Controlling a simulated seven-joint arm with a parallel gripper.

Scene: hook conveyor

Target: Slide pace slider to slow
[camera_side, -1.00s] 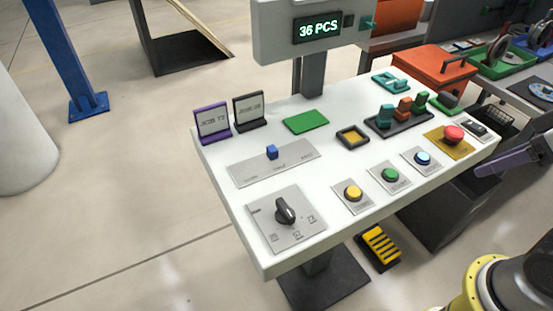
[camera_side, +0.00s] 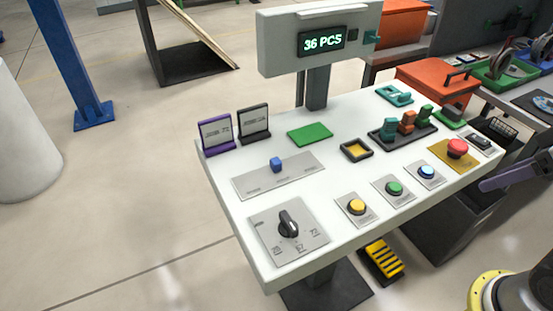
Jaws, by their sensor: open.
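The pace slider has a small blue knob (camera_side: 276,164) standing on a flat grey plate (camera_side: 300,175) on the white console. The knob is near the middle of the plate's length. Small labels run along the plate's front edge, but they are too blurred to read, so I cannot tell which end is slow. My gripper is not in view, and nothing touches the knob.
A black rotary knob (camera_side: 288,222) is in front of the slider. Purple (camera_side: 217,134) and black (camera_side: 254,122) card holders stand behind. A display (camera_side: 322,41) rises at the back.

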